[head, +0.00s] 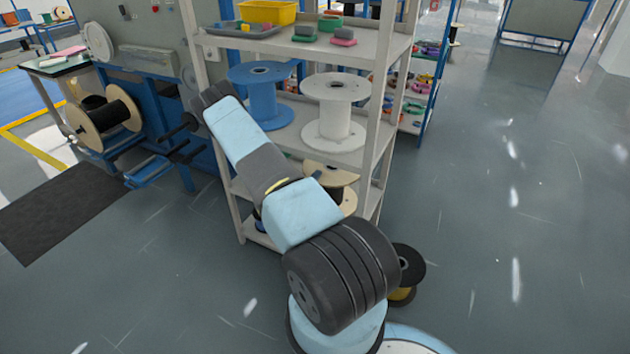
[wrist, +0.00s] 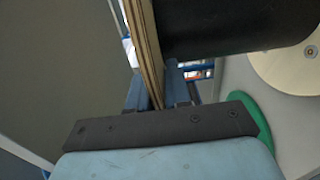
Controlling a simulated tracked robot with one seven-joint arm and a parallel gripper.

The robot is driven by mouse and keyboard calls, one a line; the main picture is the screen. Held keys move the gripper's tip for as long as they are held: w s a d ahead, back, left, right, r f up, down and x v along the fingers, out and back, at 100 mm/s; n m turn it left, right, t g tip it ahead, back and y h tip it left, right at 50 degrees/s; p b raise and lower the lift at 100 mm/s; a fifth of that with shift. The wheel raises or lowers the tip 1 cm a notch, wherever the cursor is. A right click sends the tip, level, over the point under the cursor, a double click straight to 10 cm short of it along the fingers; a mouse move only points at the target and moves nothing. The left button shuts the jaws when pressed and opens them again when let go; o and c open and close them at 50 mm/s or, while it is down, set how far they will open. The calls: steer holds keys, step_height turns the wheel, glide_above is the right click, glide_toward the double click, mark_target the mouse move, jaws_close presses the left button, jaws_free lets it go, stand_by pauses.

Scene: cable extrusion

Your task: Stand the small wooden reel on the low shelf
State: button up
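In the wrist view my gripper (wrist: 157,100) has its two blue-grey fingers on either side of the pale layered wooden edge of the small wooden reel (wrist: 146,50). It appears shut on that flange. A wide black cylinder (wrist: 235,22), probably the reel's wound part, extends to the right from the flange. In the head view my arm reaches up and left across the rack, and my gripper and the held reel are hidden. The low shelf (head: 256,236) shows at the bottom of the grey rack, largely hidden behind my arm.
The rack's middle shelf holds a blue reel (head: 262,95) and a white reel (head: 335,112). Another wooden reel (head: 346,201) shows lower, behind my arm. A black reel (head: 408,270) stands on the floor beside my base. Open floor (head: 500,220) lies right.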

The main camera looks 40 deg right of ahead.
steer(key=o, duration=0.5)
steer(key=shift+f, duration=0.15)
steer(key=shift+a, duration=0.1)
steer(key=v, duration=1.3)
steer(key=shift+s+a, duration=0.15)
steer(key=shift+a, duration=0.1)
